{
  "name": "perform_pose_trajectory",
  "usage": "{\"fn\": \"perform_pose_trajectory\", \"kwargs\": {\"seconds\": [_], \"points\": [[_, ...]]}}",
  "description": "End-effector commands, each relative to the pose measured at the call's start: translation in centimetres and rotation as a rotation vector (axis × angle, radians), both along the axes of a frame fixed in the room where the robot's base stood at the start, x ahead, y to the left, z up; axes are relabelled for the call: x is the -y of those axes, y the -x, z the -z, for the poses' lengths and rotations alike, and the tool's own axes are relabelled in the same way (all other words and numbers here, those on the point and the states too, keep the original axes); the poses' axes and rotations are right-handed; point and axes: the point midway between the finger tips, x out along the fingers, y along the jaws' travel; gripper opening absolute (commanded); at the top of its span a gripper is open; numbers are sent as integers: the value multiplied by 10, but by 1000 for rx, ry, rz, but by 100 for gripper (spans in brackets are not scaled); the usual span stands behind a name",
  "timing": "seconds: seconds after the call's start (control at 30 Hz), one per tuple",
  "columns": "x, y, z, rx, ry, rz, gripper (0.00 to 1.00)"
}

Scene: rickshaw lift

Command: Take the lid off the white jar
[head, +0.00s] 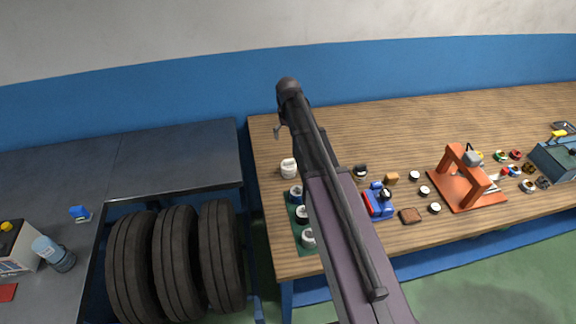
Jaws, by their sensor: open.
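A white jar (289,168) stands upright near the left end of the wooden table in the head view. Its top looks white and closed; the lid's edge is too small to make out. More white pots (303,213) stand on a dark green mat (295,223) in front of it, partly covered by my arm. My gripper (277,132) shows only as a small grey finger beside my dark arm link, above and a little left of the jar in the picture. It looks open and empty, apart from the jar. The rest of it is hidden.
The wooden table (400,135) has free room at the back. An orange press (468,180), a blue and red device (379,203) and several small round parts stand right of my arm. Black tyres (178,262) and a dark bench (150,165) lie to the left.

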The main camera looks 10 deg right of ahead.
Motion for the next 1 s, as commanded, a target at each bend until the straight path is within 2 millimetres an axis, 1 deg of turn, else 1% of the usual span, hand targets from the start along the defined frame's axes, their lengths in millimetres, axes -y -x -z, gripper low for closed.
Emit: {"fn": "perform_pose_trajectory", "kwargs": {"seconds": [0.03, 0.2, 0.8, 1.0], "points": [[0, 0, 7, 0, 0, 0, 100], [0, 0, 21, 0, 0, 0, 100], [-1, 0, 66, 0, 0, -1, 100], [-1, 0, 75, 0, 0, -2, 100]]}}
